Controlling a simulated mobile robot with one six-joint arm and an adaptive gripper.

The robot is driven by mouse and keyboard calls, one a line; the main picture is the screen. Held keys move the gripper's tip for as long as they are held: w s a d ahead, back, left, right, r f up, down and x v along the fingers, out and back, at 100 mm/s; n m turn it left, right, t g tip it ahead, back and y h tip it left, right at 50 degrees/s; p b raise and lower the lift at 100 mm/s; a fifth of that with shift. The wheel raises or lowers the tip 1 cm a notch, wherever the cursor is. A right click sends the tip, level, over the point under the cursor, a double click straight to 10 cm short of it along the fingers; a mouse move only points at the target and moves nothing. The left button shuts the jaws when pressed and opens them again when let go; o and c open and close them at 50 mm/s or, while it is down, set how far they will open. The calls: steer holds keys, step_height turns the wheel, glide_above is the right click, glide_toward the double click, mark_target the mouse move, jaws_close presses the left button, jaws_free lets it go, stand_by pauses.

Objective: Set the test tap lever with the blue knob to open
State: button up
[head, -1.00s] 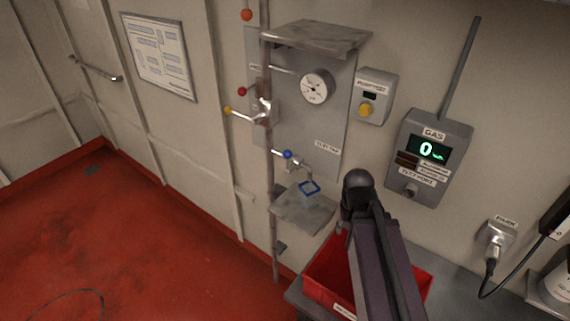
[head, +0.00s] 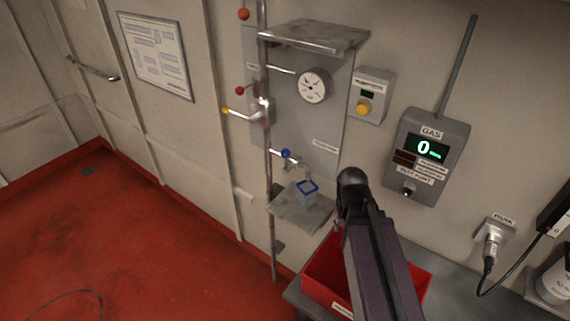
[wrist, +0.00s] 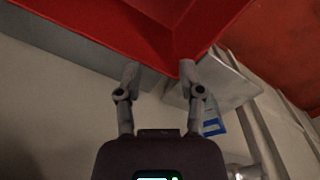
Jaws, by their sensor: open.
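The blue knob (head: 286,154) of the test tap lever shows in the head view, left of the middle of the grey wall panel, close to a vertical pipe. The tap spout hangs just right of it, above a clear cup with a blue rim (head: 307,188) on a small metal shelf (head: 288,212). The cup's blue rim also shows in the wrist view (wrist: 212,128). My gripper (wrist: 158,70) is open and empty in the wrist view, apart from the tap. In the head view my arm hides most of it, right of and below the knob.
A red bin (head: 318,280) stands on the grey bench under my arm; it also fills the top of the wrist view (wrist: 130,25). A yellow-knobbed lever (head: 226,111), a red knob (head: 240,91) and a gauge (head: 312,86) sit above the tap. A gas meter (head: 428,150) hangs to the right.

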steer(key=w+a+m+h, duration=0.1)
steer(key=w+a+h, duration=0.1)
steer(key=h, duration=0.1)
steer(key=m+t+h+b, duration=0.8)
steer(key=t+h+b, duration=0.2)
steer(key=t+b, duration=0.2)
glide_toward(286, 168)
step_height(286, 168, up, 2)
steer(key=s+a, duration=0.2)
steer(key=a, duration=0.1)
steer(key=shift+s+d, duration=0.15)
steer(key=shift+s, duration=0.05)
steer(key=shift+w+d, duration=0.1)
steer(key=shift+d, duration=0.05)
steer(key=shift+x, duration=6.75)
steer(key=shift+w, duration=0.2)
